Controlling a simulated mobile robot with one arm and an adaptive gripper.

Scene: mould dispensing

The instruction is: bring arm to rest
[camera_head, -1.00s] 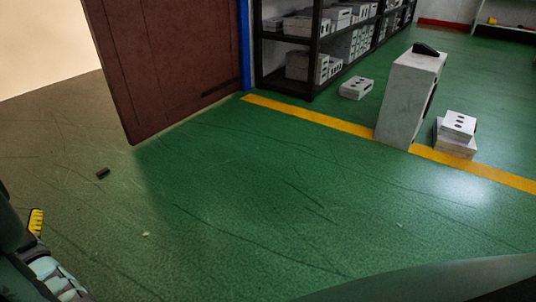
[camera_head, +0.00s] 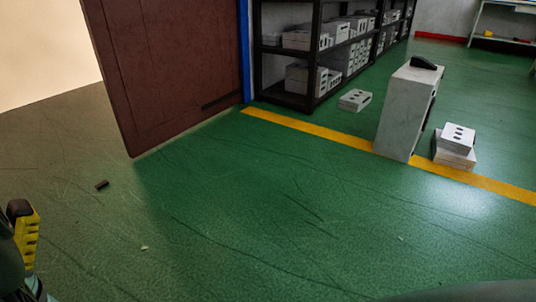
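Part of my arm shows at the lower left edge, with a yellow ribbed piece with a dark tip (camera_head: 27,240) that looks like part of my gripper. Most of it is cut off by the frame edge, so I cannot tell whether it is open or shut or holds anything. A smooth dark green-grey part of my own body runs along the bottom right edge. Nothing is seen touching the yellow piece.
A brown door (camera_head: 170,70) stands open at the left. Black shelves (camera_head: 284,98) hold grey blocks. A grey pillar (camera_head: 404,110) with a dark object (camera_head: 423,62) on top stands right, beside stacked blocks (camera_head: 455,148).

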